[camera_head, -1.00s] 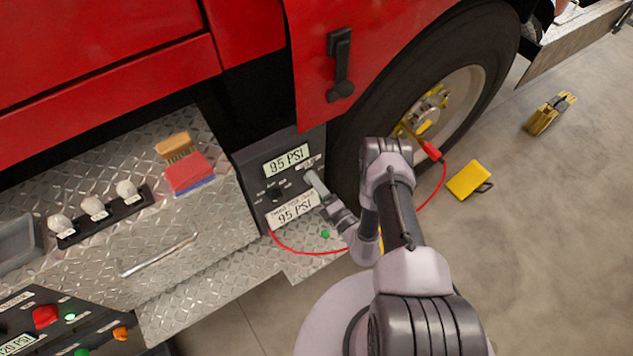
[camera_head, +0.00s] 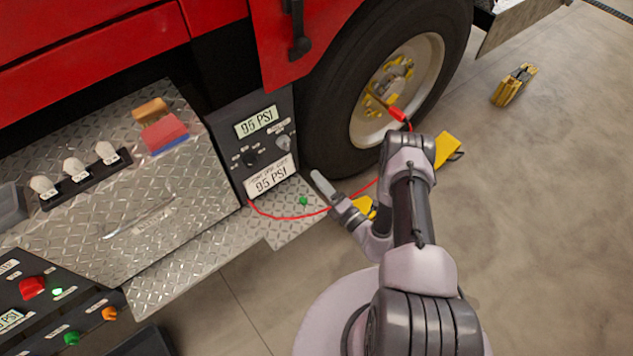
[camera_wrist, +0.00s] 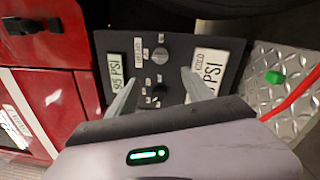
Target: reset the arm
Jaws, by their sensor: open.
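My gripper (camera_head: 318,180) is in front of the lower right of the pump panel, near the tyre, in the head view. In the wrist view my gripper (camera_wrist: 160,92) shows two separated fingers with nothing between them. Beyond the fingers is the dark panel (camera_head: 238,140) with its knobs; it also shows in the wrist view (camera_wrist: 172,80). The panel's display and its label plate both read 95 PSI. My fingers appear apart from the panel. My arm is bent over the floor beside the truck.
A red hose (camera_head: 290,217) runs from the panel to a red connector (camera_head: 397,113) at the wheel (camera_head: 432,80). A sponge and brush sit on the diamond-plate step (camera_head: 190,190).

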